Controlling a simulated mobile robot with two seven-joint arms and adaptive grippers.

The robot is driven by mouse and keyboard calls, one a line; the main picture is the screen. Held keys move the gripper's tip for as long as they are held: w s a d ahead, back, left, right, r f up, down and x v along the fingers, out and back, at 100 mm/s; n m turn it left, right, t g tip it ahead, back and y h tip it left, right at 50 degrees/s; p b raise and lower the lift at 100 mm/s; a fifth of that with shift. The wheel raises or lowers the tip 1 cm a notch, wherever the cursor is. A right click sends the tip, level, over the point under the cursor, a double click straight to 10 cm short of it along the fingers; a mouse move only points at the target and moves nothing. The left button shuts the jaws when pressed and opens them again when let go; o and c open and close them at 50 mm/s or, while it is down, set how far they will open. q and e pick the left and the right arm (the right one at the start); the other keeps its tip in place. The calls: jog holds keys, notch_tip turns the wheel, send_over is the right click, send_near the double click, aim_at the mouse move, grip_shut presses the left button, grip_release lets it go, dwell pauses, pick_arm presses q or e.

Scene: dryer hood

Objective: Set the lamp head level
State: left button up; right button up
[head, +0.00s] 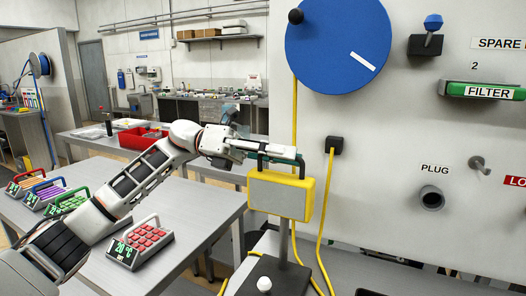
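The lamp head (281,196) is a yellow box with a grey front panel and a dark handle on top. It sits on a grey post (283,243) above a dark grey base with a white knob (264,284). Its top edge slopes slightly down to the right in the picture; perspective may add to this. My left gripper (286,155) reaches in from the left and lies at the handle, its fingers overlapping the handle's top bar. Whether the fingers are closed on the bar is too small to tell. My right gripper is not in view.
A wall panel on the right carries a blue disc (337,40), a green filter handle (482,91) and a plug socket (432,197). Yellow cables hang beside the lamp. A grey table (185,225) at left holds several keypad-like cases and a red-buttoned one (140,243).

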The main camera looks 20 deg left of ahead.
pick_arm(q)
jog(key=w+a, duration=0.2)
jog(key=a, duration=0.8)
jog(key=shift+a, duration=0.35)
